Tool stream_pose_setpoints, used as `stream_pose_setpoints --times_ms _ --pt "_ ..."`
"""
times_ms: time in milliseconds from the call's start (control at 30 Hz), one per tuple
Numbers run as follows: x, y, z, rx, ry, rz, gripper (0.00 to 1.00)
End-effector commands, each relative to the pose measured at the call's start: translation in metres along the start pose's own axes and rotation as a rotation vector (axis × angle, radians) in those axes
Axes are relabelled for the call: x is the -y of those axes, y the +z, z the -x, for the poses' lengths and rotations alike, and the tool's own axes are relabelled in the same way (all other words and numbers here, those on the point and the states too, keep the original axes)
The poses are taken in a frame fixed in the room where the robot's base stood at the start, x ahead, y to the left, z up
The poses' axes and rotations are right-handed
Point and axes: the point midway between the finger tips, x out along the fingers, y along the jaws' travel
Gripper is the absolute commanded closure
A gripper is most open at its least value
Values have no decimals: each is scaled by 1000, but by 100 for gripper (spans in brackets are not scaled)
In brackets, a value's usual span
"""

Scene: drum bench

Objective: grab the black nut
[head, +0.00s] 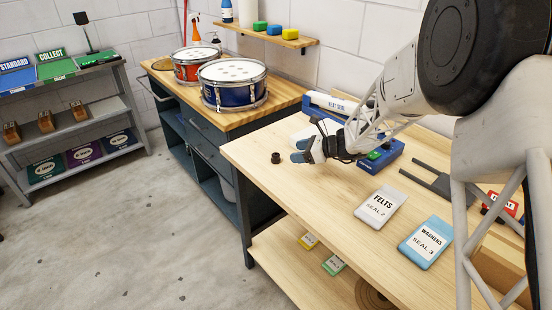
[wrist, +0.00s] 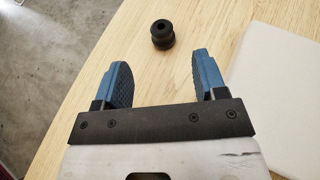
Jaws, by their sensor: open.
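The black nut (head: 276,158) is a small dark cylinder standing on the wooden bench top, near its left edge. In the wrist view the nut (wrist: 163,35) shows a round hole in its top and lies ahead of the fingertips, roughly between their lines and nearer the right finger. My gripper (head: 298,152) has blue fingers and is just to the right of the nut in the head view. The two fingers (wrist: 160,72) are apart with nothing between them. A gap shows between the fingers and the nut.
A white flat thing (wrist: 280,85) lies right of the fingers. A blue heat sealer (head: 335,106), a blue box with a green top (head: 380,156), a felts pouch (head: 381,206) and a washers pouch (head: 426,243) are on the bench. Drums (head: 233,84) stand on the far bench.

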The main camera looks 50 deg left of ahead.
Motion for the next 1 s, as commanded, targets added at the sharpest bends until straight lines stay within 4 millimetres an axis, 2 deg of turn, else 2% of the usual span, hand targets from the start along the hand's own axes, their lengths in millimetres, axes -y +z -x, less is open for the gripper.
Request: stream_pose_setpoints --times_ms 133,567,833,1000 --pt "3 -2 -14 14 1 -21 35" --pt "3 -3 -18 16 1 -25 35" --pt "3 -2 -38 16 2 -26 35" --pt "3 -2 -42 15 1 -26 35"
